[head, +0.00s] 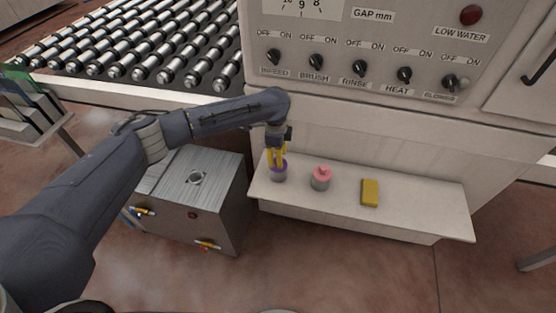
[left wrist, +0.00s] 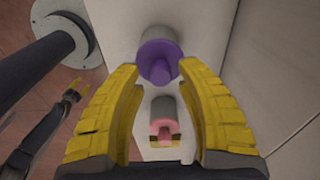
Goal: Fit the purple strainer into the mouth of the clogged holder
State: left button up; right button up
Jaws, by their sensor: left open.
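The purple strainer (head: 284,163) sits on a grey cylindrical body on the left end of the white shelf. In the left wrist view the strainer (left wrist: 154,57) shows as a purple disc with a knob, between the fingertips. My left gripper (head: 277,161) is open, pointing down right at the strainer; its yellow fingers (left wrist: 163,68) are apart with a gap around the knob. The clogged holder is not clearly identifiable; a round opening (head: 197,178) shows in the top of the steel box at left. My right gripper (left wrist: 73,92) is small at the left wrist view's left side, its opening unclear.
A grey cylinder with a pink top (head: 321,178) stands to the right of the strainer, with a yellow block (head: 370,192) beyond it. The shelf (head: 425,208) is clear at its right end. The control panel wall (head: 350,130) rises behind. The steel box (head: 220,205) stands close by left.

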pick_arm(q)
notch_tip(320, 180, up, 10)
jog(key=shift+a+f, duration=0.15)
jog(key=shift+a, duration=0.05)
dwell(0.5)
